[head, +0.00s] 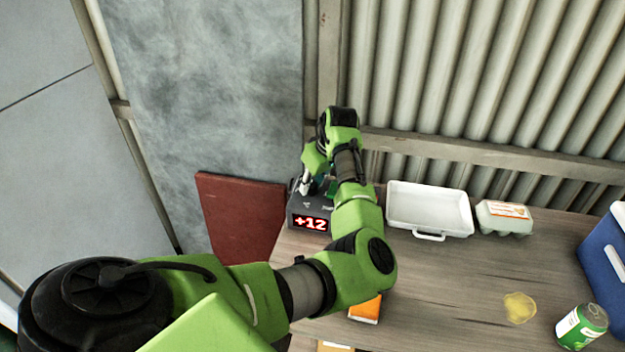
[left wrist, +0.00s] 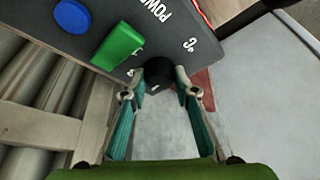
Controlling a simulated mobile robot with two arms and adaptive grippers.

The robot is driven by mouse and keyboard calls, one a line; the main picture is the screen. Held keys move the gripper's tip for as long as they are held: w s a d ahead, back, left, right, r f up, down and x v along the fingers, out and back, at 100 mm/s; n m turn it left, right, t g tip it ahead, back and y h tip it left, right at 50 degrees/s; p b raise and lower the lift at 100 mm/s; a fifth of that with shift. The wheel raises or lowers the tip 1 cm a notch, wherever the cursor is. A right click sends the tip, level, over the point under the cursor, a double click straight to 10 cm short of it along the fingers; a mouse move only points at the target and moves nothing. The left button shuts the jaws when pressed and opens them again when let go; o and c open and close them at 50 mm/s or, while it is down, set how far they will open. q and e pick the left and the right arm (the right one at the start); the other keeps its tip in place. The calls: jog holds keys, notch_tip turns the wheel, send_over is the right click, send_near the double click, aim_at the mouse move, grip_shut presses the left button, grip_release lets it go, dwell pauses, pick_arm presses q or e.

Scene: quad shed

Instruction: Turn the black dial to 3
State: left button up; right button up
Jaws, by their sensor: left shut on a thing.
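The dark grey control box (head: 299,207) stands at the left end of the wooden table, and its red display (head: 310,223) reads +12. My left gripper (head: 306,184) reaches down onto the top of this box. In the left wrist view, the black dial (left wrist: 159,73) sits between the two fingertips of my left gripper (left wrist: 160,80), which is shut on it. A green switch (left wrist: 119,45) and a blue button (left wrist: 72,16) are on the same panel. White lettering is partly visible on the panel. The fingers hide part of the dial's surroundings. My right gripper is out of view.
A white tray (head: 429,211) and an egg carton (head: 504,216) stand right of the box. A yellow patch (head: 519,307), a green can (head: 581,326) and a blue cooler (head: 607,255) are at the right. An orange item (head: 366,309) is partly hidden by my arm. A corrugated wall is behind.

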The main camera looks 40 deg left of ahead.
pick_arm(q)
jog(key=m+p, duration=0.1)
jog(key=p, duration=0.1)
jog(key=m+t+p, duration=0.1)
jog(key=m+p, duration=0.1)
jog(key=p, duration=0.1)
jog(key=m+p, duration=0.2)
jog(key=p, duration=0.1)
jog(key=shift+s+a+r+t+h, duration=0.1)
jog(key=shift+s+r+t+h, duration=0.05)
jog(key=shift+r+t+h, duration=0.2)
jog(key=shift+f+m+t+h+p, duration=0.3)
jog(key=shift+m+t+p, duration=0.15)
jog(key=shift+m+p, duration=0.6)
jog(key=o, duration=1.1)
jog(key=v, duration=1.2)
